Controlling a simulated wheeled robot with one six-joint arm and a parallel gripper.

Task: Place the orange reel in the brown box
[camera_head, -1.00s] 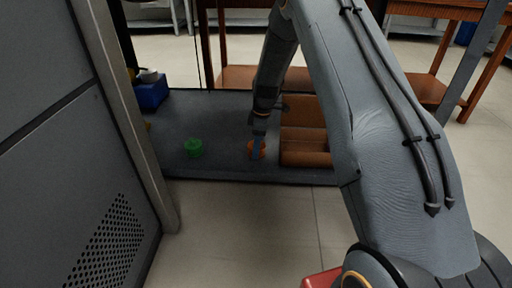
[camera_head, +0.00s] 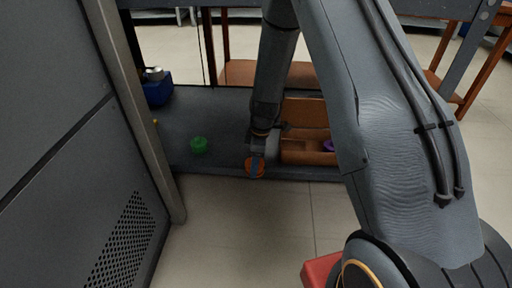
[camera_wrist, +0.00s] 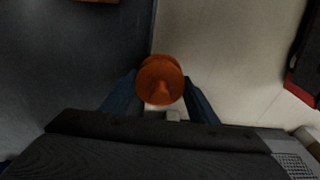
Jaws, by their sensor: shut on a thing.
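The orange reel (camera_head: 248,168) is held between the fingers of my gripper (camera_head: 257,167), at the front edge of the dark shelf. In the wrist view the reel (camera_wrist: 161,80) sits between the two blue fingers of my gripper (camera_wrist: 160,92), which are shut on it. Pale floor shows beneath part of it. The brown box (camera_head: 305,157) stands on the shelf just right of my gripper, with its lid up at the back. A purple thing (camera_head: 329,146) shows in its right part, partly hidden by my arm.
A green reel (camera_head: 199,145) sits on the dark shelf (camera_head: 222,120) to the left. A blue bin (camera_head: 158,92) stands at the shelf's back left. A grey perforated panel (camera_head: 80,150) closes off the left side. Open floor lies in front.

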